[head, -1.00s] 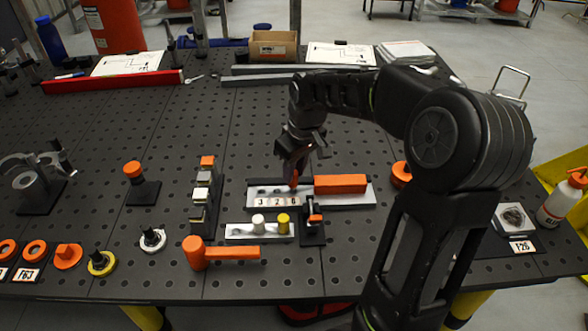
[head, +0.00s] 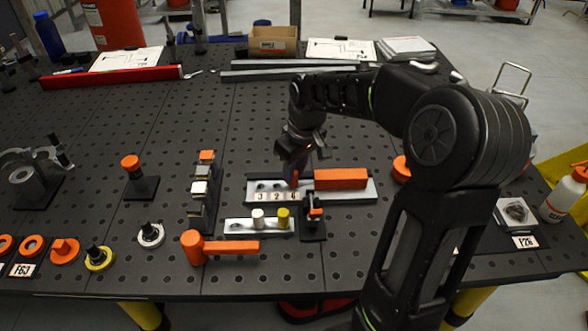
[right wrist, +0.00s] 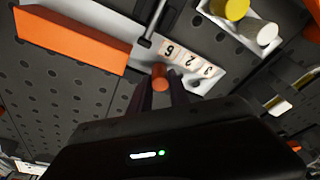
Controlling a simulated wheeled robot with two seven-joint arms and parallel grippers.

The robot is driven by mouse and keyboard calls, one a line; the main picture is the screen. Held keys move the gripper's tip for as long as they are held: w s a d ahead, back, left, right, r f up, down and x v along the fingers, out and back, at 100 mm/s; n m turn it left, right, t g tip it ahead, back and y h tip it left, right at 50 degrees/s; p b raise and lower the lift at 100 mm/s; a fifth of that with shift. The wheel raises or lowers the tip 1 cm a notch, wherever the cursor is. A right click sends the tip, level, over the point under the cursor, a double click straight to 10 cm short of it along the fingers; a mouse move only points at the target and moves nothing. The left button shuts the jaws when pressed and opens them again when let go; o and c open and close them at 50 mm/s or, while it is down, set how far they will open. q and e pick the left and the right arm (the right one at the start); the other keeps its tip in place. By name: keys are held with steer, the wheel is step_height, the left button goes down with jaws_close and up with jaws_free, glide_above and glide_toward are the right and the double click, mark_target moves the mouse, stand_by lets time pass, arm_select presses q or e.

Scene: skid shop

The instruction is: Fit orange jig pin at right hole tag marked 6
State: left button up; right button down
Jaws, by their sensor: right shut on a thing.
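The orange jig pin (right wrist: 160,77) is upright between the fingers of my right gripper (right wrist: 163,95). In the head view the right gripper (head: 294,165) is shut on the pin (head: 294,179), at the plate's hole row behind tag 6. The pale plate (head: 345,195) bears tags 3, 2 and 6; tag 6 (right wrist: 169,49) is closest to the orange block. The holes by tags 3 and 2 look empty. The fingers and pin hide the hole by tag 6, so I cannot tell whether the pin's tip is in it. My left gripper is out of view.
An orange block (head: 341,179) sits on the plate, right of the pin. A small stand with an orange-topped clamp (head: 314,213) is in front. A second plate (head: 240,227) holds white and yellow pegs. An orange mallet (head: 222,248) lies closer.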

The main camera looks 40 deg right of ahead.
steer(key=c, duration=1.1)
jaws_free()
steer(key=shift+c, duration=0.2)
steer(key=shift+o, duration=0.4)
steer(key=shift+o, duration=0.8)
steer(key=shift+r, duration=0.15)
steer(key=shift+s+r+p, duration=0.15)
steer(key=shift+r+p, duration=0.4)
steer(key=shift+r, duration=0.15)
steer(key=shift+s+r+p, duration=0.15)
steer(key=shift+r+p, duration=0.35)
steer(key=shift+r, duration=0.15)
steer(key=shift+r, duration=0.1)
